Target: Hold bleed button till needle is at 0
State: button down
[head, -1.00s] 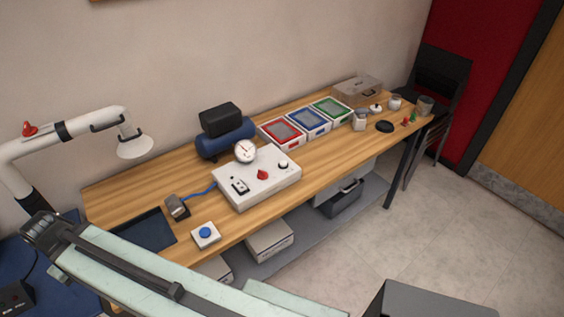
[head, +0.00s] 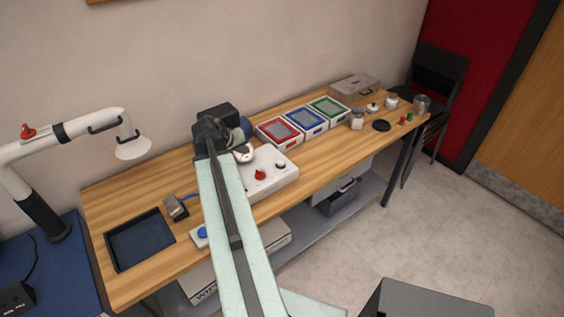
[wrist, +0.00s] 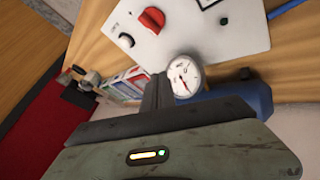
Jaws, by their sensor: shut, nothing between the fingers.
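In the head view my arm partly covers the gauge (head: 243,153) and the box (head: 275,182). The box carries a red knob (wrist: 151,20) and a small black-and-white round control (wrist: 127,39). A blue button (head: 202,232) on a small white block sits at the table's front, partly behind my arm. I cannot tell which is the bleed button. My gripper (wrist: 158,92) is shut and empty, above the table near the gauge.
A blue tank (wrist: 235,105) lies behind the control box. Red, blue and green framed trays (head: 305,121) stand farther right.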

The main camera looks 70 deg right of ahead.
notch_tip(320, 180, up, 2)
jog(key=m+g+h, duration=0.1)
jog(key=m+g, duration=0.1)
send_over(279, 164)
jog(key=shift+s+r, duration=0.1)
jog(key=shift+r, duration=0.05)
notch_tip(279, 164, down, 9)
jog(key=b, duration=0.8)
jog(key=shift+b, duration=0.35)
dwell(1.0)
jog(key=shift+f+b, duration=0.35)
jog(key=shift+b, duration=0.05)
jog(key=shift+a+f+b, duration=0.1)
jog(key=shift+f+b, duration=0.35)
dwell(3.5)
